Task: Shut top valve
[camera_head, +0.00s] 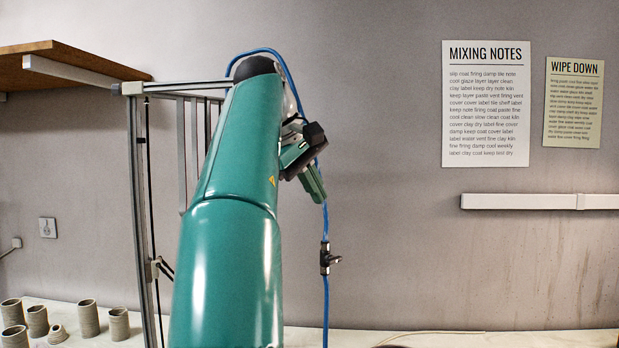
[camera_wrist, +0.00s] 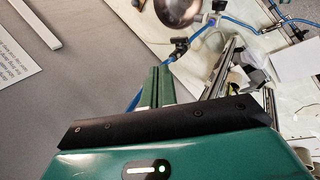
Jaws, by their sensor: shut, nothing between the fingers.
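A black valve (camera_head: 326,259) with a small side handle sits on a blue hose (camera_head: 325,300) that hangs upright right of my arm in the head view. A dark valve on blue hose also shows in the wrist view (camera_wrist: 180,46), just beyond my fingertips. My gripper (camera_head: 319,194) is shut and empty, pointing down beside the hose and above the valve, apart from it. Its green fingers show in the wrist view (camera_wrist: 158,76). I cannot tell the exact handle angle, or whether the fingers touch the hose.
A metal frame (camera_head: 139,200) and wooden shelf (camera_head: 70,62) stand left of my arm. Several clay cups (camera_head: 89,318) are on the pale counter (camera_head: 450,339). A round metal vessel (camera_wrist: 178,10) is beyond the fingers. Open space lies right of the hose.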

